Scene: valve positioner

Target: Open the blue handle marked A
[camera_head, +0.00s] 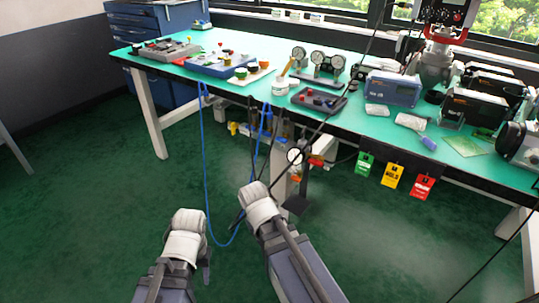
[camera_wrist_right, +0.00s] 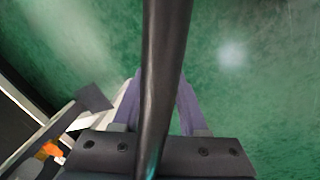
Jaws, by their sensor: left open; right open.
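Under the front of the green-topped bench is a valve assembly with small blue parts (camera_head: 262,134). They are too small to tell which is the handle, and no letter A can be read. My left gripper (camera_head: 200,243) is open at the lower middle of the head view, over the floor and apart from the assembly. My right gripper (camera_wrist_right: 158,105) is open in the right wrist view. Its two fingers spread on either side of a dark bar that crosses the picture and hides the space between them. No handle shows between them.
A round gauge (camera_head: 294,155) and an orange-red fitting (camera_head: 316,161) sit beside a white bench leg. A blue hose (camera_head: 205,165) loops down from the bench (camera_head: 225,92). Green, yellow and red tags (camera_head: 393,178) hang at the front edge. Green floor (camera_head: 100,200) is clear at left.

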